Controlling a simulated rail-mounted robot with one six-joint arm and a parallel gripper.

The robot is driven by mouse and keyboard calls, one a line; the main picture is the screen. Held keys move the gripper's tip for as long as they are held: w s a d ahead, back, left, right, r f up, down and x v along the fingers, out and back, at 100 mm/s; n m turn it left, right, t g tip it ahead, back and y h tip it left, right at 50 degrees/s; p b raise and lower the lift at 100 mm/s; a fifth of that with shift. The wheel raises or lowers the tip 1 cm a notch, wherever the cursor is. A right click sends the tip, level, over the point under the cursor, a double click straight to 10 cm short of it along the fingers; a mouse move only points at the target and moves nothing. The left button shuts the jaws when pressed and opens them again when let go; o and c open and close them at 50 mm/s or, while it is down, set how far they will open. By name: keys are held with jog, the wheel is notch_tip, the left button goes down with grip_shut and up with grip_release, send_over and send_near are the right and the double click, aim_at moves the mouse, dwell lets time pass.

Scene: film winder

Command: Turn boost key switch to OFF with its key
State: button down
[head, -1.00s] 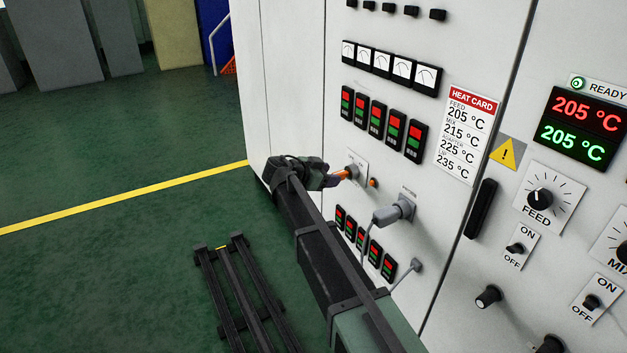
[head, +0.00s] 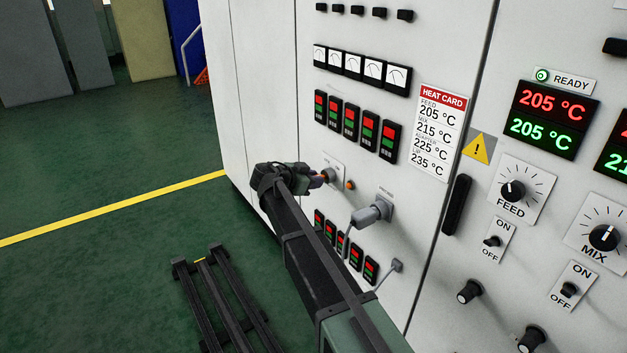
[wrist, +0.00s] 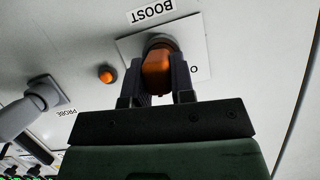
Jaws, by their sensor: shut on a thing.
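The boost key switch (head: 330,172) is on the white cabinet face, with a pale plate around it. In the wrist view its plate (wrist: 128,45) sits under a BOOST label (wrist: 150,11) that appears upside down. My gripper (wrist: 160,80) is shut on the orange key (wrist: 157,67), with one dark finger on each side. The key's far end meets the round switch body at the plate. The key's shaft and most of the plate's markings are hidden; one "O" shows at the right. In the head view my gripper (head: 318,180) reaches the switch from the left.
An orange lamp (head: 350,185) is right of the switch. A grey probe connector (head: 371,213) with a cable juts out below right. Red-green controllers (head: 356,130) are above and more below. The green floor (head: 90,180) at left is open.

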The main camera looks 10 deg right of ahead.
jog(key=shift+w+a+n+g, duration=0.1)
jog(key=shift+w+n+g, duration=0.15)
jog(key=shift+n+g, duration=0.35)
jog(key=shift+n+g+h, duration=0.3)
jog(key=shift+n+h, duration=0.1)
jog(key=shift+n, duration=0.4)
jog(key=shift+s, duration=0.1)
jog(key=shift+w+f+n+g+h+b, duration=0.15)
jog(key=shift+n+g+b, duration=0.15)
jog(key=shift+n, duration=0.2)
jog(key=shift+w+n+g+h+b, duration=0.15)
jog(key=shift+n+g+b, duration=0.15)
jog(key=shift+n, duration=0.2)
jog(key=shift+s+n, duration=0.25)
jog(key=shift+n, duration=0.05)
jog(key=c, duration=0.9)
grip_release()
jog(key=shift+a, duration=0.1)
jog(key=p+v, duration=0.3)
jog(key=v, duration=0.7)
jog(key=shift+a+p, duration=0.3)
jog(key=shift+a, duration=0.05)
